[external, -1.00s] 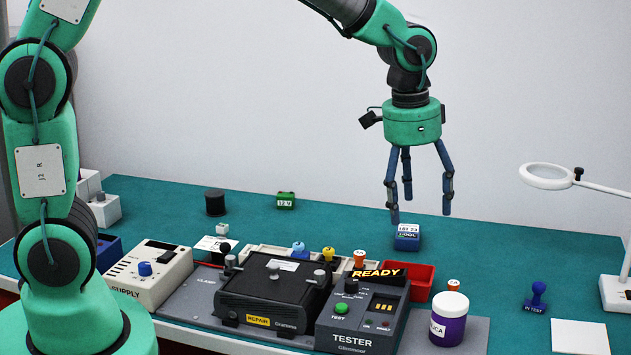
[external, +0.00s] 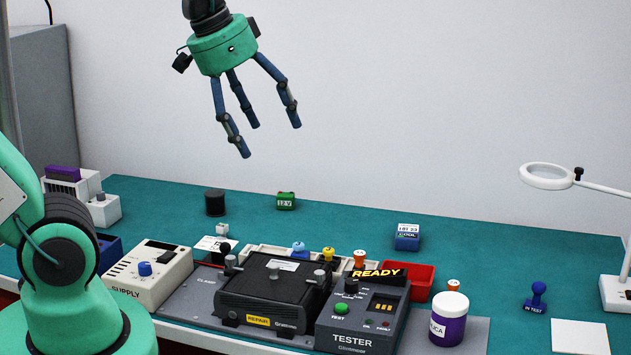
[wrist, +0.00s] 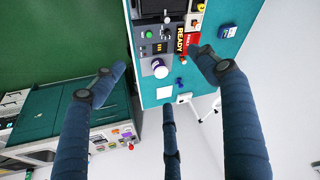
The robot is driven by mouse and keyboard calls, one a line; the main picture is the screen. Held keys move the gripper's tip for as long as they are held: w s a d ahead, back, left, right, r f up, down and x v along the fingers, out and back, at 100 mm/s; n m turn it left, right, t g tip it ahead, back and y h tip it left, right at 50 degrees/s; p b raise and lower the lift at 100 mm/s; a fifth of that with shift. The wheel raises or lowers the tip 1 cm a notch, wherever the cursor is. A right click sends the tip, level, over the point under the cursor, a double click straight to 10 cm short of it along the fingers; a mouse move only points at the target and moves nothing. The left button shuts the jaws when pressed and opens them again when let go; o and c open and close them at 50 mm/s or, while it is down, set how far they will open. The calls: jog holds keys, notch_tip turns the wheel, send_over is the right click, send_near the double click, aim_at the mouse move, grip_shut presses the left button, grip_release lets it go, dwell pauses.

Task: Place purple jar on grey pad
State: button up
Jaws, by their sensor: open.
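The purple jar (external: 449,325) has a white lid and a white label and stands upright at the front right, just right of the tester. The jar also shows in the wrist view (wrist: 160,70), between my spread fingers. My gripper (external: 268,138) is open and empty, its three fingers spread. It hangs high above the back left of the bench, well away from the jar.
The tester (external: 360,325) with its READY sign stands left of the jar, beside the black clamped unit (external: 272,292). A blue stamp (external: 537,297), a white square (external: 580,337) and a magnifier lamp (external: 547,177) are on the right. The back middle is mostly clear.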

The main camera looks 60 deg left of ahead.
jog(key=s+a, duration=0.1)
jog(key=s, duration=0.5)
jog(key=shift+s+a+f+n+t, duration=0.15)
jog(key=shift+s+f+n+t, duration=0.1)
jog(key=shift+n+t, duration=0.15)
jog(key=shift+f, duration=0.15)
